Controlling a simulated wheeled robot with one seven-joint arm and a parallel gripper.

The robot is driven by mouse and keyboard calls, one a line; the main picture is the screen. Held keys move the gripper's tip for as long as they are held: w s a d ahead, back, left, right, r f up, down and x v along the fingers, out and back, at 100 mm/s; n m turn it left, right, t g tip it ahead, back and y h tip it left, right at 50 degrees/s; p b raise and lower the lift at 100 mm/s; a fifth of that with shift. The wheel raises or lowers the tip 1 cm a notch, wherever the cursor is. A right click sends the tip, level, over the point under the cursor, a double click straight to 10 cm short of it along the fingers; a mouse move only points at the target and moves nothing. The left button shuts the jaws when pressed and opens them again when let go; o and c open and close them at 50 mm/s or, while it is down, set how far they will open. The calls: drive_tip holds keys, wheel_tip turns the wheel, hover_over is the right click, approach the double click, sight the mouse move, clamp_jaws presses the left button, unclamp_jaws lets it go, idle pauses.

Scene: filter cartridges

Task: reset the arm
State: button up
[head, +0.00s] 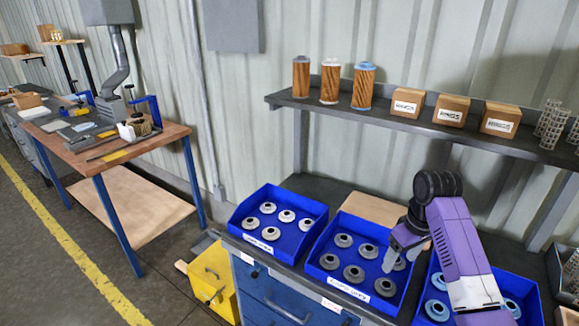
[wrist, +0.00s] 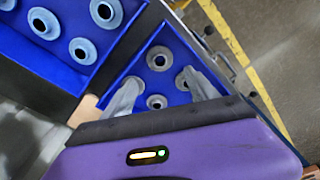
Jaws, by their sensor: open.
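My purple arm reaches over the workbench from the lower right of the head view. My gripper (head: 394,255) is above the middle blue bin (head: 318,262), which holds several grey ring-shaped end caps (head: 353,273). In the wrist view my gripper (wrist: 160,98) has its two fingers spread apart over that bin, with end caps (wrist: 159,59) showing between and beyond them. Nothing is held between the fingers. The exact height of the fingers over the caps is hard to tell.
A left blue bin (head: 312,208) and a right blue bin (head: 532,297) flank it, both holding caps. A shelf (head: 290,99) behind carries three filter cartridges (head: 330,82), cardboard boxes (head: 452,110) and wire-mesh cylinders (head: 552,122). A wooden table (head: 170,133) and yellow box (head: 212,272) stand left.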

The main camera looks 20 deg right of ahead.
drive_tip(key=w+d+r+m+t+h, duration=0.1)
drive_tip(key=w+r+t, duration=0.15)
drive_tip(key=w, duration=0.25)
drive_tip(key=w+d+r+t+h, duration=0.1)
drive_tip(key=w+r+t, duration=0.1)
drive_tip(key=w+t, duration=0.2)
drive_tip(key=a+m+t, duration=0.1)
drive_tip(key=a+t, duration=0.3)
drive_tip(key=a, duration=0.1)
drive_tip(key=s+a+m+t+h, duration=0.1)
drive_tip(key=s+a+t, duration=0.2)
drive_tip(key=s+a, duration=0.5)
drive_tip(key=s+a+m+t+h, duration=0.1)
drive_tip(key=s+a+t, duration=0.1)
drive_tip(key=s+a, duration=0.65)
drive_tip(key=s+a+n+g+y, duration=0.1)
drive_tip(key=s+a+y, duration=0.1)
drive_tip(key=s, duration=1.3)
drive_tip(key=s+a+r+n+g+y, duration=0.1)
drive_tip(key=s+a+n+y, duration=0.1)
drive_tip(key=s, duration=1.4)
drive_tip(key=shift+a, duration=0.8)
